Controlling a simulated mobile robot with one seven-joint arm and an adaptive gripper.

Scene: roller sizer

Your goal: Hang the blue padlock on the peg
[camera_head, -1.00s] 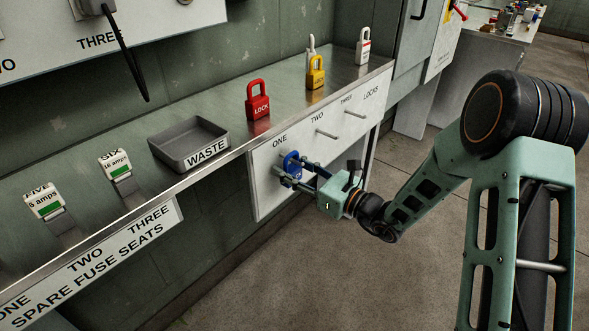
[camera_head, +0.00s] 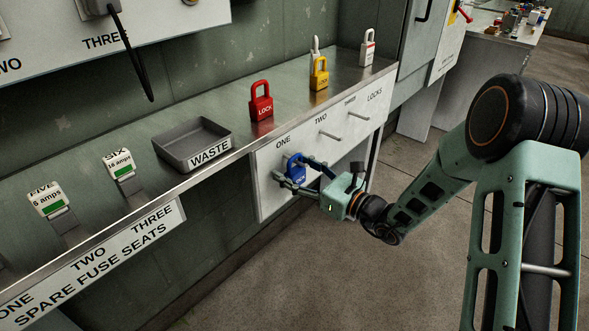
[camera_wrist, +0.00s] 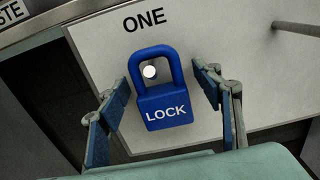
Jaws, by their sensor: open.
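The blue padlock (camera_head: 296,170) hangs at the white board marked ONE, TWO, THREE, LOCKS. In the wrist view the padlock (camera_wrist: 163,97) sits below the word ONE, its shackle around the round end of the peg (camera_wrist: 150,71), body hanging down and slightly tilted in the picture. My gripper (camera_head: 294,174) is open, its fingers spread either side of the padlock. In the wrist view my gripper (camera_wrist: 162,108) shows a gap between each finger and the padlock body.
Bare pegs under TWO (camera_head: 330,136) and THREE (camera_head: 358,115) stick out to the right. On the shelf above stand a red padlock (camera_head: 261,107), a yellow padlock (camera_head: 319,79), white padlocks (camera_head: 367,52) and a grey waste tray (camera_head: 160,151).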

